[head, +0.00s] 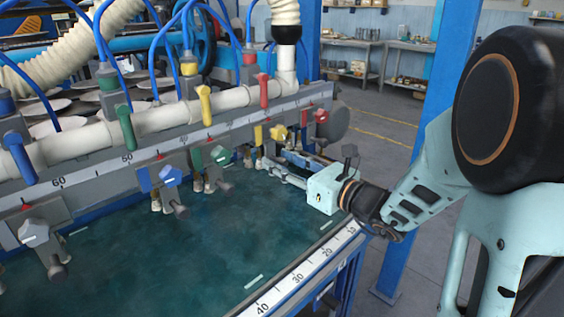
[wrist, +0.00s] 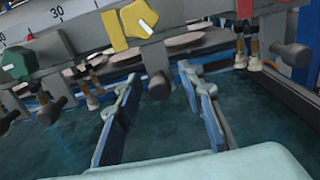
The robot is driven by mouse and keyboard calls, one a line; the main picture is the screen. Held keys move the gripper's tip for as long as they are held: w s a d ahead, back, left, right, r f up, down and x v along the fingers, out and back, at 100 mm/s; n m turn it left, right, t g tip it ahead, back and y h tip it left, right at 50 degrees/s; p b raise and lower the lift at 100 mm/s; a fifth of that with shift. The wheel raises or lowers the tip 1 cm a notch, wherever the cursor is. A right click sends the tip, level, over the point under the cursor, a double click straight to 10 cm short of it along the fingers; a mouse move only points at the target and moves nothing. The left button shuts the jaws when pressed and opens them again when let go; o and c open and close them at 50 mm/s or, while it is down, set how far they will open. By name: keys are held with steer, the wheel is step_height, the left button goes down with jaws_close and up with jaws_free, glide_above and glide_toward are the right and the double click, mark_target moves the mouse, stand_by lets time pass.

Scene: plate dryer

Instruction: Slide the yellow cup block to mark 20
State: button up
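The yellow cup block (head: 278,133) hangs on the grey rail between the green and red blocks in the head view. In the wrist view its yellow knob (wrist: 137,20) is large at the top, with a dark handle sticking down toward me. My gripper (head: 284,164) is below and in front of this block. In the wrist view my gripper (wrist: 158,84) has its two blue-grey fingers apart, with the end of the dark handle appearing between the tips. I cannot tell whether they touch it. Mark 20 is not readable on the block's rail.
The green block (wrist: 18,63) is to the left and the red block (wrist: 248,8) to the right on the rail (head: 225,122). Blue and white blocks are farther left. Suction cups hang below. The teal table (head: 170,255) is open in front, with a ruler (head: 298,278) along its edge.

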steer(key=v, duration=1.2)
